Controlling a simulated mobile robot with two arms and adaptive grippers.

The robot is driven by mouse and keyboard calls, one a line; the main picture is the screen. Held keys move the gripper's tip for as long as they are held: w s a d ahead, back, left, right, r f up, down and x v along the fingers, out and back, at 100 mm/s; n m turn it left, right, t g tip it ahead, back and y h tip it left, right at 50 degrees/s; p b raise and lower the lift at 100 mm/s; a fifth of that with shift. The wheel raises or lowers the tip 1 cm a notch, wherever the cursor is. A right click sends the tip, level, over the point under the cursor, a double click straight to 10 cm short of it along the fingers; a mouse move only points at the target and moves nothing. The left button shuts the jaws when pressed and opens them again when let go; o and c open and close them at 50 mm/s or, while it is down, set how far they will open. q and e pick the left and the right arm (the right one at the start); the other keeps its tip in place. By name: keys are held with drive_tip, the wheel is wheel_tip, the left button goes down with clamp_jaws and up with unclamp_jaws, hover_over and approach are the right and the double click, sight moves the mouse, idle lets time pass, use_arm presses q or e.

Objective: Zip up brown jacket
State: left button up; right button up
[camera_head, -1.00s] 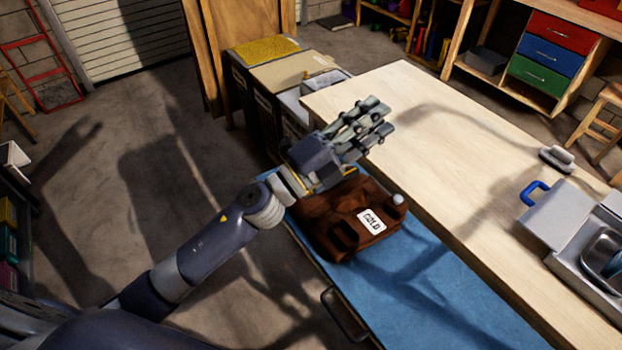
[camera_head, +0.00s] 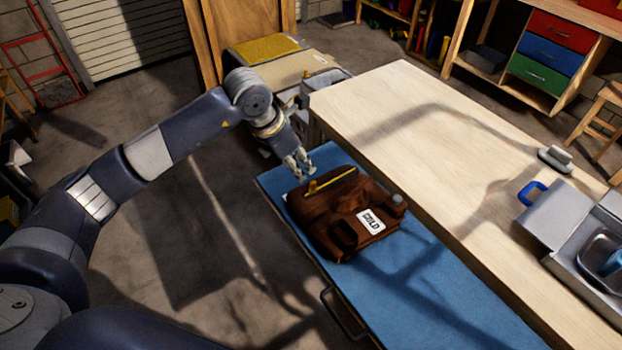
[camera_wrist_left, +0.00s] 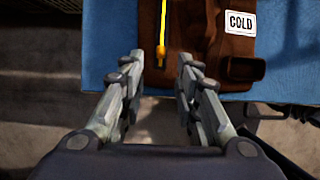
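The brown jacket (camera_head: 325,215) lies folded on the blue surface, with a white label (camera_head: 371,221); the label reads COLD in the left wrist view (camera_wrist_left: 240,22). A yellow zipper strip (camera_head: 330,181) runs along its far side, with a small yellow-orange pull (camera_head: 312,187) at its left end. My left gripper (camera_head: 300,170) points down beside the jacket's upper left edge, close to the pull. In the left wrist view its fingers (camera_wrist_left: 159,75) are apart and empty, with the pull (camera_wrist_left: 161,52) just beyond and between the tips. My right gripper is not in view.
The blue mat (camera_head: 420,280) is bare right of the jacket. A long wooden table (camera_head: 450,145) stands alongside, higher than the mat. Boxes (camera_head: 275,75) stand behind my left arm. A dark handle (camera_head: 343,315) juts out at the mat's front edge.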

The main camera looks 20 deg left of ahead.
sight(312, 182)
use_arm(q)
drive_tip(key=p+x, duration=0.2)
drive_tip(key=x, duration=0.7)
drive_tip(key=shift+d+f, duration=0.1)
drive_tip(key=shift+d, duration=0.05)
drive_tip(key=shift+c, duration=0.6)
clamp_jaws()
